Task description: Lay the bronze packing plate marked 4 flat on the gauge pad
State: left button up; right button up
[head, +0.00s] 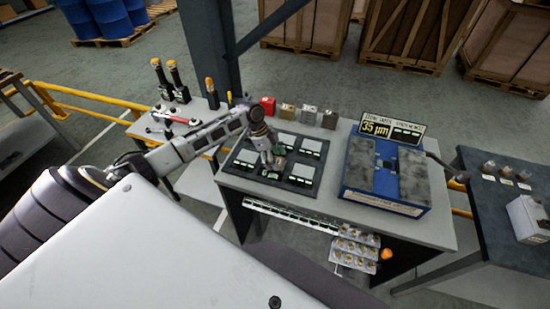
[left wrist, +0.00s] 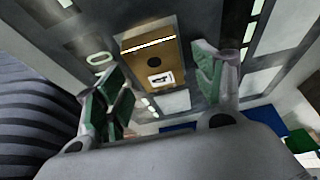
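My left gripper (head: 271,158) is low over a dark panel (head: 244,160) with several pale-framed pockets on the bench. In the left wrist view its green-padded fingers (left wrist: 157,70) stand apart. A brown-bronze plate (left wrist: 148,42) with a white stripe and a small label lies beyond and between them, with gaps at its sides. Its mark is too small to read, and the gripper mostly hides that spot in the head view. A blue gauge unit (head: 358,165) with grey top panels stands to the right. I cannot tell which surface is the gauge pad. My right gripper is not in view.
Several small coloured blocks, including a red one (head: 267,105), line the bench's back edge. A sign (head: 392,128) reading 35 µm stands behind the blue unit. Trays of round parts (head: 355,250) hang below the bench front. A dark side table (head: 500,215) stands at right.

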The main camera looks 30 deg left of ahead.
pick_arm(q)
jog(key=shift+f, duration=0.1)
jog(key=v, duration=1.2)
dwell(0.6)
notch_tip(320, 180, up, 6)
jog(key=p, duration=0.4)
dwell(0.5)
dwell(0.3)
jog(key=shift+f, duration=0.1)
